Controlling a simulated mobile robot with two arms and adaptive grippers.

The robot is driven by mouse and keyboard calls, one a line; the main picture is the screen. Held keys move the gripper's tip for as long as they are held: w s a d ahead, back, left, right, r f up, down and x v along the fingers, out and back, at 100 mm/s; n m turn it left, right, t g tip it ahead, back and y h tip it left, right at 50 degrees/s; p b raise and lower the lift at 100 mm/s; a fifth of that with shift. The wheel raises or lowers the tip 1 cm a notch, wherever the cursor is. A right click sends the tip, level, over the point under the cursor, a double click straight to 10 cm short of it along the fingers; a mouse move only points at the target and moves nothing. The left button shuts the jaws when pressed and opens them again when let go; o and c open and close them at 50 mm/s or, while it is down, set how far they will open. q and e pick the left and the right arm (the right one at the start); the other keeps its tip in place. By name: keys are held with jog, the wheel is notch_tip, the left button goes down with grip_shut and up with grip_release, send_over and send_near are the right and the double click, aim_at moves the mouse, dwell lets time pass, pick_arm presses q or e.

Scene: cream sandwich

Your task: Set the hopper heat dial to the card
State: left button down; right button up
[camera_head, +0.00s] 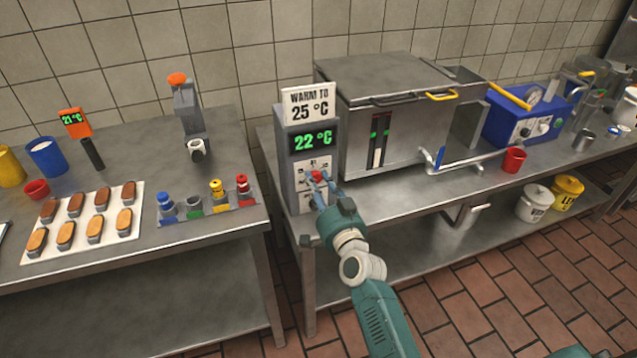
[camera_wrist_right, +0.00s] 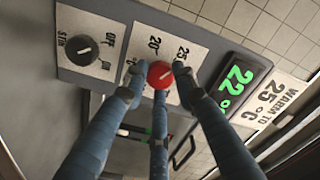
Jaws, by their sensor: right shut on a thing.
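The hopper heat dial is a red knob (camera_wrist_right: 160,74) on a white scale plate, where 20° and 25° marks show. It also shows as a red knob in the head view (camera_head: 318,175). My right gripper (camera_head: 319,184) is shut on the knob. In the right wrist view its blue fingers (camera_wrist_right: 158,92) close around it; a pale pointer line shows on the knob, but its exact setting is hard to read. The card (camera_head: 309,104) above reads WARM TO 25 °C. The green display (camera_head: 312,140) reads 22 °C. My left gripper is out of view.
A black stir knob (camera_wrist_right: 82,50) with OFF and ON marks sits beside the heat dial. The steel hopper machine (camera_head: 395,120) stands to the right on the bench. A red cup (camera_head: 513,160) stands farther right. A gap separates this bench from the left table (camera_head: 150,265).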

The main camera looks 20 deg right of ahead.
jog(key=o, duration=1.2)
jog(key=shift+f, duration=0.1)
jog(key=shift+c, duration=0.2)
jog(key=s, duration=1.2)
jog(key=shift+d, duration=0.15)
jog(key=s+a+f+n+g, duration=0.1)
jog(key=s+f+n+g, duration=0.2)
jog(key=f, duration=0.9)
jog(key=s+a+f+n+g+y, duration=0.1)
jog(key=s+a+f+g, duration=0.15)
jog(key=s+f, duration=0.65)
jog(key=s+f+n+g, duration=0.1)
jog(key=f+g, duration=0.2)
jog(key=f, duration=1.2)
jog(key=s+d+f+n+g, duration=0.1)
jog(key=s+d+f+g, duration=0.1)
jog(key=s+f, duration=0.5)
jog(key=s+d+f+n+g+h, duration=0.1)
jog(key=s+f, duration=0.6)
jog(key=s, duration=0.9)
jog(key=s+d+f+n+g, duration=0.3)
jog(key=s+f+g, duration=0.2)
jog(key=s, duration=0.7)
jog(key=shift+d+f+h, duration=0.3)
jog(key=shift+d+f, duration=0.1)
jog(key=shift+f, duration=0.55)
